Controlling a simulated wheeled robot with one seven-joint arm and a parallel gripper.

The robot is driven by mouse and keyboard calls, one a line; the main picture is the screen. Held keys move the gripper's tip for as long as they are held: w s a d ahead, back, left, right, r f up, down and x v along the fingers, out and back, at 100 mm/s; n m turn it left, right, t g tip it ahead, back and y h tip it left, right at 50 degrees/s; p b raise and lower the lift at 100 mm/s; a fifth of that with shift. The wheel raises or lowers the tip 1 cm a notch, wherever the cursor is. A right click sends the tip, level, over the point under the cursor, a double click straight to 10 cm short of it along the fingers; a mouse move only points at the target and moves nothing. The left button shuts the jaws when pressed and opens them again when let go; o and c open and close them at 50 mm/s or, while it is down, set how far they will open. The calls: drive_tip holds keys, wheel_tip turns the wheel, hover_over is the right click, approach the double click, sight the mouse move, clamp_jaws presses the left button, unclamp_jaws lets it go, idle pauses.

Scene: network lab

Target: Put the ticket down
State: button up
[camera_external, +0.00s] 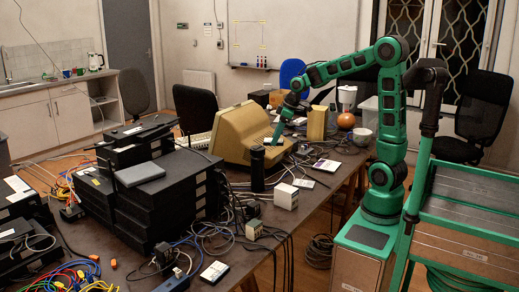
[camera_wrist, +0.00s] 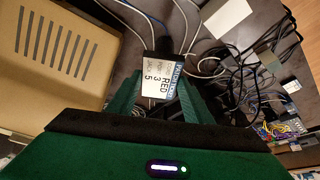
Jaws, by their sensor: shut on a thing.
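In the external view my gripper (camera_external: 277,134) reaches down just in front of the beige monitor, low over the table (camera_external: 318,205). The ticket is too small there to make out clearly. I cannot tell whether it touches the tabletop.
The beige monitor (camera_external: 243,132) stands close on the left of my gripper, also in the wrist view (camera_wrist: 55,55). Loose cables (camera_wrist: 245,75) and small boxes crowd the table nearby. A black cylinder (camera_external: 257,169) stands in front. A stack of black devices (camera_external: 150,190) fills the left.

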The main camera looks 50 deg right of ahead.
drive_tip(key=s+d+m+h, duration=0.1)
drive_tip(key=s+d+m, duration=0.2)
drive_tip(key=d, duration=1.1)
drive_tip(key=m+h, duration=0.1)
drive_tip(key=m, duration=0.2)
hover_over(325, 165)
drive_tip(key=s, duration=0.2)
drive_tip(key=shift+t, duration=0.3)
drive_tip(key=f, duration=1.7)
drive_tip(key=shift+w+a+f, duration=0.15)
drive_tip(key=shift+w+f, duration=0.05)
drive_tip(key=shift+f, duration=0.1)
drive_tip(key=shift+d+f, duration=0.3)
drive_tip(key=shift+d, duration=0.1)
drive_tip(key=shift+f, duration=1.9)
